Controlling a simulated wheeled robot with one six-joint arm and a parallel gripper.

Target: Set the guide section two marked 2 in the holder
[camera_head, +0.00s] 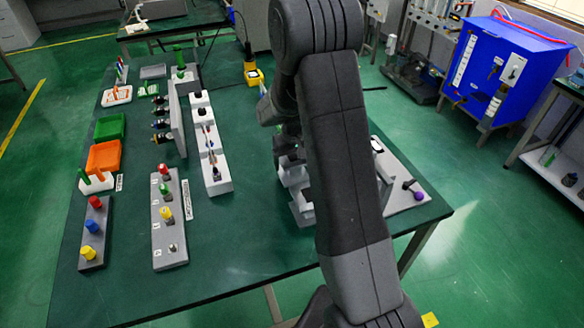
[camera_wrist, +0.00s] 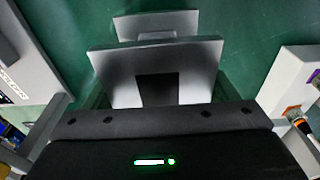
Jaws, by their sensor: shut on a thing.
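In the wrist view, my gripper (camera_wrist: 152,92) is shut on a grey metal piece with wide flat flanges and a dark square patch, which I take for the guide section (camera_wrist: 203,62). No number 2 is readable on it. It is above the green tabletop; whether it touches anything is unclear. In the head view, my dark arm covers most of my gripper and the piece. A light grey stand (camera_head: 299,202), possibly the holder, shows partly beside the arm; much of it is hidden.
The green table (camera_head: 225,262) carries a long white block (camera_head: 217,180) with small parts, a grey strip with coloured knobs (camera_head: 170,240), a green tray (camera_head: 110,127) and an orange tray (camera_head: 104,156). Grey-white fixtures flank my gripper in the wrist view. The front of the table is bare.

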